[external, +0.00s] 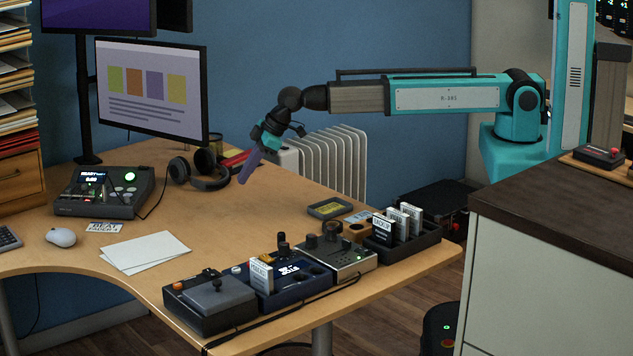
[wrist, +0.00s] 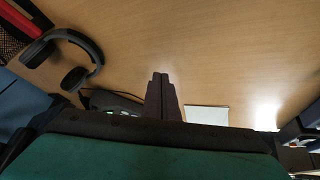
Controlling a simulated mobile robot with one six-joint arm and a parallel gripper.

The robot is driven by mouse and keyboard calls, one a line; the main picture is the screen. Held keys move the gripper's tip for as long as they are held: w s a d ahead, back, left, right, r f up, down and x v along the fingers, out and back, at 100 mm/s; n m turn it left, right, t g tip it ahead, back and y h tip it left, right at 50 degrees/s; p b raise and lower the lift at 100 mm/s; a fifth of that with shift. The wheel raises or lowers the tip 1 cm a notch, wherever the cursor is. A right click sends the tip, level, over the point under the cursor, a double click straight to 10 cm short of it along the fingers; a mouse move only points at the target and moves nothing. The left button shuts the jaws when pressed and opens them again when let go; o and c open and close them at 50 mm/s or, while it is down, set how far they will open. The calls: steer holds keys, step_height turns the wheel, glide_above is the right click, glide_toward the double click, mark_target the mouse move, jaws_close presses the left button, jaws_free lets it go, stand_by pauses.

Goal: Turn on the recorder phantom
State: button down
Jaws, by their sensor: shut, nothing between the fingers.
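A dark desktop unit (external: 105,190) with a lit blue screen, reading what looks like READY, and a bright green round button sits at the left of the desk in the external view. It looks like the recorder. Its edge with a small green glow shows in the wrist view (wrist: 112,101), partly hidden by my wrist. I cannot make out a phantom switch. My gripper (external: 243,180) is shut and empty, its purple fingers pointing down and left above the desk, right of the unit and apart from it. The fingers also show in the wrist view (wrist: 161,76).
Headphones (external: 204,175) lie near my fingers. A monitor (external: 150,88) stands behind the recorder. Paper sheets (external: 146,252) lie mid-desk. A small knobbed box (external: 337,256), a blue unit (external: 290,280), a grey-topped box (external: 209,302) and a card holder (external: 403,243) line the front right edge.

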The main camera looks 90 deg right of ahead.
steer(key=s+a+r+n+g+b, duration=0.1)
steer(key=s+a+r, duration=0.3)
steer(key=a, duration=0.8)
steer(key=s+a+r+n+g+y+b, duration=0.1)
steer(key=s+a+r, duration=0.3)
steer(key=a, duration=0.8)
steer(key=s+a+r+n+g, duration=0.1)
steer(key=s+a+r+n, duration=0.2)
steer(key=a, duration=0.9)
steer(key=s+r, duration=0.1)
steer(key=s, duration=0.1)
steer(key=shift+s+a+b, duration=0.35)
steer(key=shift+s+b, duration=0.05)
steer(key=shift+f, duration=0.1)
steer(key=p, duration=0.3)
glide_above(263, 255)
steer(key=s, duration=0.1)
steer(key=f, duration=1.1)
steer(key=shift+s+d, duration=0.1)
steer(key=shift+d, duration=0.25)
steer(key=shift+f, duration=1.2)
